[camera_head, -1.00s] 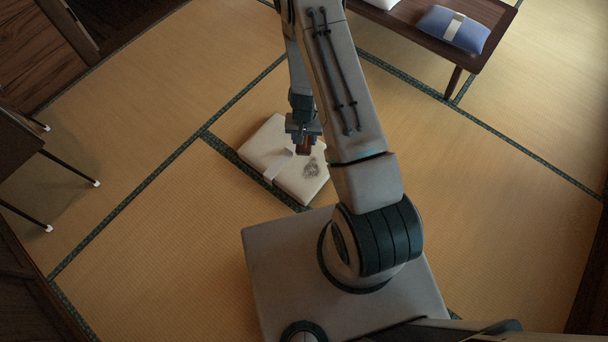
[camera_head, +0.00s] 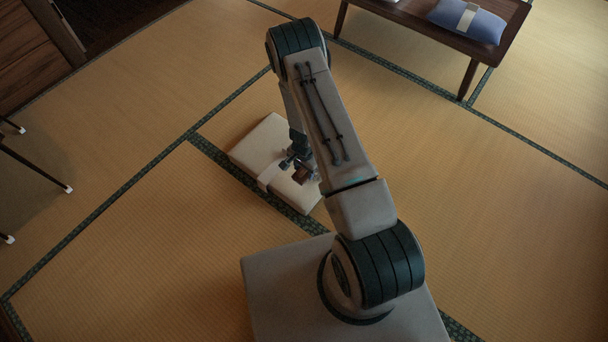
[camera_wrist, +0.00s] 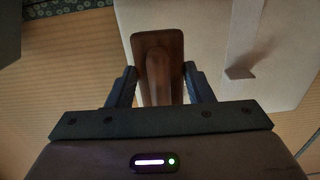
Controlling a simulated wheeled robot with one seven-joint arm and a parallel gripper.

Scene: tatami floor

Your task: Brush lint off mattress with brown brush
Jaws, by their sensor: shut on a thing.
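The mattress (camera_head: 262,140) is a cream folded pad with a pale band around it, lying on the tatami ahead of my base. It also fills the upper right of the wrist view (camera_wrist: 200,25). My gripper (camera_head: 298,167) is over the right part of the mattress and is shut on the brown brush (camera_wrist: 158,55), a wooden piece between the two fingers. In the head view the brush (camera_head: 303,177) shows at the fingertips, low over the mattress; I cannot tell if it touches. No lint shows clearly; my gripper and arm cover part of the mattress.
A low dark wooden bench (camera_head: 420,22) with a blue cushion (camera_head: 468,20) stands at the upper right. Dark wooden furniture (camera_head: 30,160) with thin, white-tipped legs is at the left edge. The tatami around the mattress is clear.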

